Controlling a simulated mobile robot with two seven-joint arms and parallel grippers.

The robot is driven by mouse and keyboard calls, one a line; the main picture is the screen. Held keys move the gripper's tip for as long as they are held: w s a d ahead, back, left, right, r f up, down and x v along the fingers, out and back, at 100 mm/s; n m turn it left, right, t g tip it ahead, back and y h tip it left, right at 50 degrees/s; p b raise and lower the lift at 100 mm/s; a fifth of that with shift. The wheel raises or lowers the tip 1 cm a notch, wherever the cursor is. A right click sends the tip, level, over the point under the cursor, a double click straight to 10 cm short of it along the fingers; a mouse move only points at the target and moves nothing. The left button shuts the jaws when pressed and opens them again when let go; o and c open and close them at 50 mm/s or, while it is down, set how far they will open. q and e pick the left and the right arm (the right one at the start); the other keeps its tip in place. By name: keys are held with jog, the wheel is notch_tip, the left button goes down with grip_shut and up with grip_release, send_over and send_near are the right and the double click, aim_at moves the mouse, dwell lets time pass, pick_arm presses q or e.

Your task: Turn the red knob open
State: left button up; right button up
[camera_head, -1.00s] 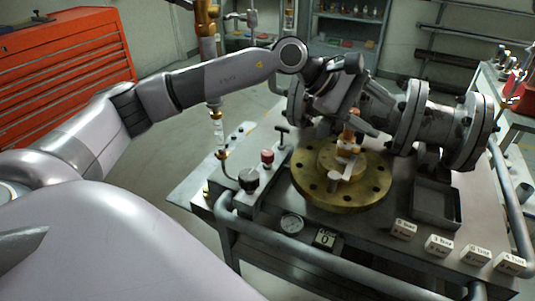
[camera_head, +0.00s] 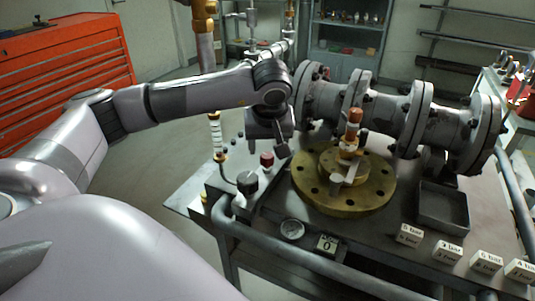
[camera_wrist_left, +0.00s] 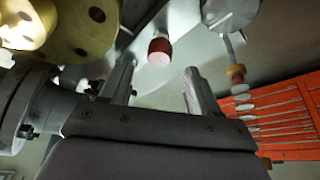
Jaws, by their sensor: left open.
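The red knob (camera_head: 267,159) is a small red cap on the left part of the grey bench, beside a larger black knob (camera_head: 247,181). In the left wrist view the red knob (camera_wrist_left: 160,52) shows between and beyond my two fingers, which do not touch it. My left gripper (camera_head: 270,146) is open and empty, just above and behind the red knob in the head view; the wrist view shows its spread fingers (camera_wrist_left: 162,82). My right gripper is not in view.
A brass flange (camera_head: 310,195) with an upright copper-and-white fitting (camera_head: 353,130) stands right of the knob. A large flanged pipe (camera_head: 390,115) lies behind it. A pressure gauge (camera_head: 292,229), a counter (camera_head: 327,244) showing 0, an empty tray (camera_head: 443,223) and several labelled blocks (camera_head: 410,234) are at the front.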

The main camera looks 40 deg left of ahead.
aim_at(267, 156)
pick_arm(q)
jog(key=shift+x, duration=2.25)
jog(key=shift+d, duration=0.1)
jog(key=c, duration=1)
jog(key=shift+w+n+g, duration=0.1)
jog(key=shift+n+g, duration=0.4)
jog(key=shift+n, duration=1.1)
jog(key=shift+c, duration=0.2)
jog(key=shift+y, duration=0.3)
jog(key=o, duration=1)
jog(key=shift+o, duration=0.2)
